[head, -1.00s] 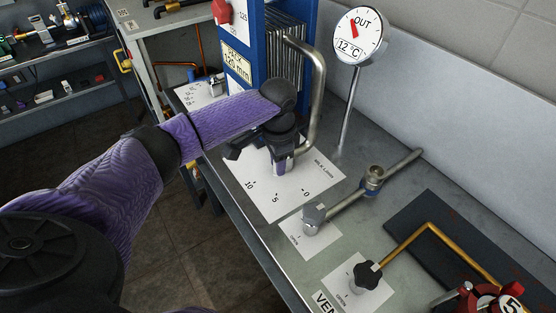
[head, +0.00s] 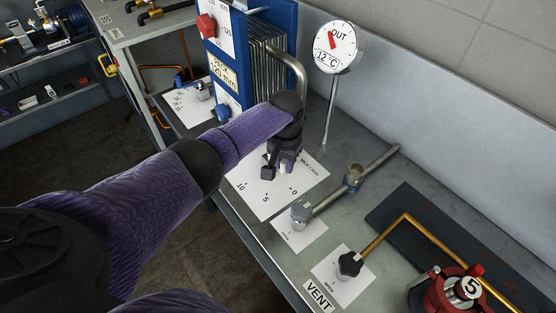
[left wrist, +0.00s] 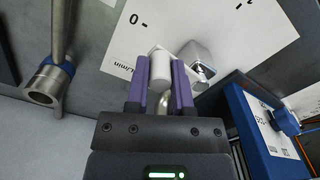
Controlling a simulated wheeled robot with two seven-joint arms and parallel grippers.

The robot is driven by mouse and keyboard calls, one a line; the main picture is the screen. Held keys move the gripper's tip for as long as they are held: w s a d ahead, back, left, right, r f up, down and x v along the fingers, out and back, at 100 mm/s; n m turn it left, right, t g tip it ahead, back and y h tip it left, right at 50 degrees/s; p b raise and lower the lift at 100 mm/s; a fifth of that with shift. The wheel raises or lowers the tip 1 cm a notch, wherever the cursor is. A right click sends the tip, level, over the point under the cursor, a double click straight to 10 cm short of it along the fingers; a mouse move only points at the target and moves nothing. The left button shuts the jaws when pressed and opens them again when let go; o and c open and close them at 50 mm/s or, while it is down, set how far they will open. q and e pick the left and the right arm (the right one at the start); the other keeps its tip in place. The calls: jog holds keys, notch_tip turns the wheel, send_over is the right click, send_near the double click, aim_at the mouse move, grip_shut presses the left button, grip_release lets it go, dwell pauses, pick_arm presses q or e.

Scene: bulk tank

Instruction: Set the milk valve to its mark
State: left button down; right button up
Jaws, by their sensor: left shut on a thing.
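The milk valve stands on a white scale card (head: 257,197) marked 10, 5 and 0, with milk L/min lettering, in the head view. My left gripper (head: 286,163) is over the card and largely hides the valve. In the left wrist view the gripper (left wrist: 162,88) is shut on the valve's pale handle (left wrist: 160,68), held between its purple fingers. The grey metal valve body (left wrist: 196,54) shows just beyond the right finger. The 0 mark shows above the fingers in that view. I cannot tell exactly which value the handle points to. My right gripper is not in view.
A blue plate pack (head: 273,65) and a bent steel pipe (head: 297,68) stand close behind the gripper. A dial marked OUT, 12 °C (head: 335,46) rises behind. A second valve (head: 300,210), a black vent knob (head: 349,264) and a red valve (head: 446,292) are in front.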

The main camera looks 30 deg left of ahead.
pick_arm(q)
jog(key=shift+w+d+n, duration=0.2)
jog(key=shift+w+n, duration=0.3)
jog(key=shift+n, duration=0.4)
jog(key=shift+r, duration=0.1)
jog(key=shift+c, duration=2.4)
grip_release()
jog(key=shift+w, duration=0.1)
notch_tip(320, 180, up, 10)
jog(key=p, duration=0.4)
jog(key=shift+d+f, duration=0.1)
jog(key=shift+f, duration=0.1)
